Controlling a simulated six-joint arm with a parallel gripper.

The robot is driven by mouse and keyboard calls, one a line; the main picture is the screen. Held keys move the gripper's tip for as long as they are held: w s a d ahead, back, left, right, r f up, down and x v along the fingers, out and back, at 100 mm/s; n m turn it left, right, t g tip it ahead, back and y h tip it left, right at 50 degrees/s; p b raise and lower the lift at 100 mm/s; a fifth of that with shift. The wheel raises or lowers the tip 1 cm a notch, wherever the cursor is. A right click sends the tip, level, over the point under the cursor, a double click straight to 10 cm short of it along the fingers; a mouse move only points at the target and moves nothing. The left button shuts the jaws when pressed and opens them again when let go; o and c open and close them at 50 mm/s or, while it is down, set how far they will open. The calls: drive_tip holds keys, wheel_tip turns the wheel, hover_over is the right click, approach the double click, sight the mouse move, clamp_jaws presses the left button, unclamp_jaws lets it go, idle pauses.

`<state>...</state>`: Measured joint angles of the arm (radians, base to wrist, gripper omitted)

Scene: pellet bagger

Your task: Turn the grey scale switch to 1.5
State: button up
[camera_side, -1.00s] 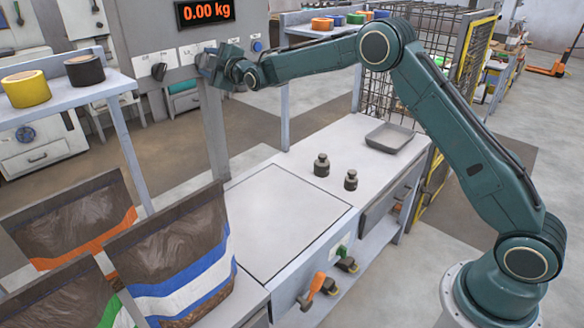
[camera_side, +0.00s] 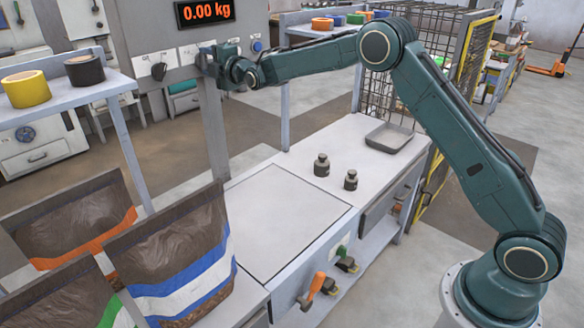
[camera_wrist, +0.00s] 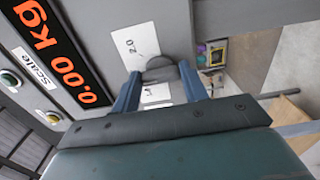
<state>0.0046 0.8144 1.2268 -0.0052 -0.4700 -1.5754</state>
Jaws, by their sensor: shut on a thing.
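The grey scale switch (camera_wrist: 160,72) shows in the wrist view as a dark grey round knob on a white label plate (camera_wrist: 137,48). The mark "2.0" is readable on the plate; another mark near the knob is partly covered. My gripper (camera_wrist: 160,80) has its two blue fingers on either side of the knob and is shut on it. In the side view my gripper (camera_side: 206,62) is at the panel and hides the switch. The knob's pointer direction cannot be read clearly.
The display (camera_side: 205,11) above reads 0.00 kg. A black knob (camera_side: 158,71) sits left of my gripper and a blue button (camera_side: 257,46) right of it. A grey post (camera_side: 213,130) stands below. Weights (camera_side: 321,165) and a tray (camera_side: 389,137) lie on the bench.

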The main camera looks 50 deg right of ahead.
drive_tip(key=o, duration=1)
drive_tip(key=shift+s, duration=0.2)
drive_tip(key=shift+s, duration=6.7)
drive_tip(key=shift+s+r, duration=0.1)
